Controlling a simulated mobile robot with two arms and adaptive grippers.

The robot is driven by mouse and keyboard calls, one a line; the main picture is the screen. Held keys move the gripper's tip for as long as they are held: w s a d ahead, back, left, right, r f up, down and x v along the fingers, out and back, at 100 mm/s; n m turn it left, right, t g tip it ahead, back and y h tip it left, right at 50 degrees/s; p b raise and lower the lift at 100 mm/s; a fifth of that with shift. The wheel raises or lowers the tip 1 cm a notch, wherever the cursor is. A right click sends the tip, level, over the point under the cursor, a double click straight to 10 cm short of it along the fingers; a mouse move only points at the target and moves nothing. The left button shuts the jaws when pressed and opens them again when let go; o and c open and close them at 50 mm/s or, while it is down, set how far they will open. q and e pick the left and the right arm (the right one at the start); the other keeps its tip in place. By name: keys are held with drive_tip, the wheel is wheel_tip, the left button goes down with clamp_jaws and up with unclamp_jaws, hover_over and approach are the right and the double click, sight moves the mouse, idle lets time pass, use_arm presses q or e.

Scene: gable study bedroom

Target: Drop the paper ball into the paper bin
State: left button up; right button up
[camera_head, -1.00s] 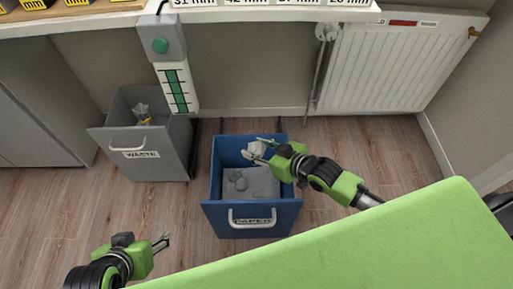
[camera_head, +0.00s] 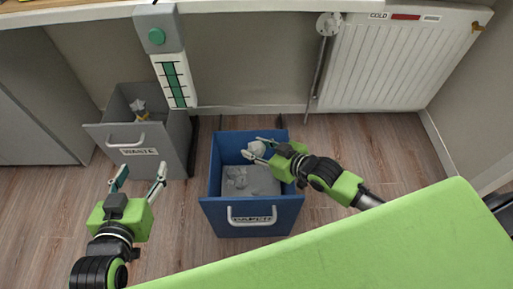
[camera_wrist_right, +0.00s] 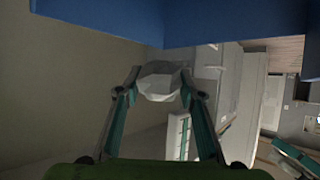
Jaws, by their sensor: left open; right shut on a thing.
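The blue paper bin (camera_head: 213,215) stands pulled out in the middle of the head view, with a white handle and a label on its front. Crumpled grey paper (camera_head: 237,178) lies inside it. My right gripper (camera_head: 262,147) is over the bin's right rear part, shut on the pale paper ball (camera_head: 257,149). In the right wrist view the ball (camera_wrist_right: 158,82) sits between the two fingertips, with the blue bin wall (camera_wrist_right: 230,20) above. My left gripper (camera_head: 140,178) is open and empty, in front of the grey waste bin.
The grey waste bin (camera_head: 158,158), labelled WASTE, stands left of the paper bin with a crumpled item in it. A green surface (camera_head: 350,240) fills the lower right. A radiator (camera_head: 385,60) is on the back wall. Wood floor is free between the bins and front.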

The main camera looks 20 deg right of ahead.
use_arm(q)
drive_tip(key=shift+w+d+r+t, duration=0.2)
drive_tip(key=shift+w+r+t, duration=0.15)
drive_tip(key=shift+r, duration=0.35)
drive_tip(key=shift+w+d+r+t, duration=0.15)
drive_tip(key=shift+w+r+t, duration=0.2)
drive_tip(key=shift+r, duration=0.3)
use_arm(e)
drive_tip(key=shift+f, duration=0.25)
drive_tip(key=o, duration=0.9)
drive_tip(key=shift+c, duration=0.2)
drive_tip(key=v, duration=1.2)
